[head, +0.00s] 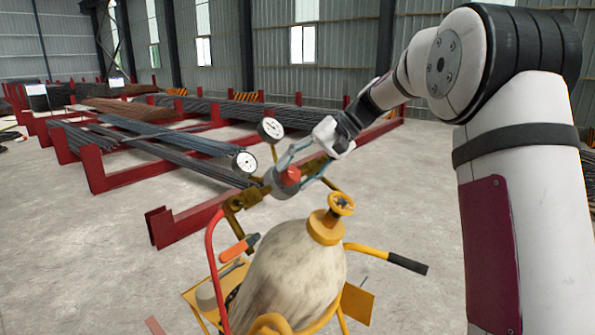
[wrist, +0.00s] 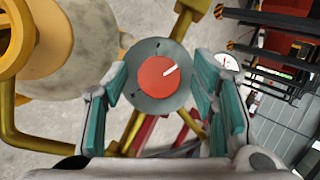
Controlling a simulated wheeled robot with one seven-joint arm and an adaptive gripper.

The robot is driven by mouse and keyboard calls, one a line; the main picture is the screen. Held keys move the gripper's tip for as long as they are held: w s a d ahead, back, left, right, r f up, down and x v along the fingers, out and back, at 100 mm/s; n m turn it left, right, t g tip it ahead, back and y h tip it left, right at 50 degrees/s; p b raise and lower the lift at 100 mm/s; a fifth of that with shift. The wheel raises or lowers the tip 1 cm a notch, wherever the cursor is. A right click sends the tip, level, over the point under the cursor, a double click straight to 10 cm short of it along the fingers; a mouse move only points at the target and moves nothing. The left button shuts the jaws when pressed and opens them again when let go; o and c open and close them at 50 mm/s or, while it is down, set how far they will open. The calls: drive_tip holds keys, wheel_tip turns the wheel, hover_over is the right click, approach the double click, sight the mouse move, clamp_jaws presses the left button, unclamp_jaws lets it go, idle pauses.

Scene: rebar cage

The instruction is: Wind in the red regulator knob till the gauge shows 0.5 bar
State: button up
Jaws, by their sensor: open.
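The red regulator knob (head: 290,176) sits on a grey round body of the brass regulator (head: 245,199). In the wrist view the knob (wrist: 155,82) faces me, its white line pointing to the upper right. My gripper (head: 293,163) is at the knob. In the wrist view its teal-padded fingers (wrist: 159,72) stand open on both sides of the grey body, with the knob between them and a gap at each side. Two white dial gauges, a lower one (head: 245,161) and an upper one (head: 271,129), show; their readings are too small to tell. One gauge shows in the wrist view (wrist: 227,61).
A pale gas cylinder (head: 290,265) with a yellow valve handwheel (head: 341,204) stands below my gripper. Its trolley has a red hose-like bar (head: 211,262) and a black-ended yellow handle (head: 407,264). Red racks (head: 140,178) of rebar lie behind. Bare floor is at left.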

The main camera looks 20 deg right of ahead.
drive_tip(key=v, duration=1.2)
drive_tip(key=shift+s+a, duration=0.1)
drive_tip(key=s+a+h, duration=0.2)
drive_tip(key=s+a, duration=0.2)
drive_tip(key=s, duration=0.4)
drive_tip(key=s+a+h, duration=0.3)
drive_tip(key=s+a, duration=0.2)
drive_tip(key=s, duration=0.2)
drive_tip(key=s+f+n+t+h, duration=0.1)
drive_tip(key=s+f+h, duration=0.1)
drive_tip(key=s+f, duration=0.3)
drive_tip(key=s+f+n+t+h, duration=0.1)
drive_tip(key=s+f, duration=0.5)
drive_tip(key=s, duration=0.7)
drive_tip(key=shift+d+n+t+h, duration=0.15)
drive_tip(key=shift+n+t+h, duration=0.25)
drive_tip(key=shift+n+t, duration=0.15)
drive_tip(key=shift+o, duration=0.2)
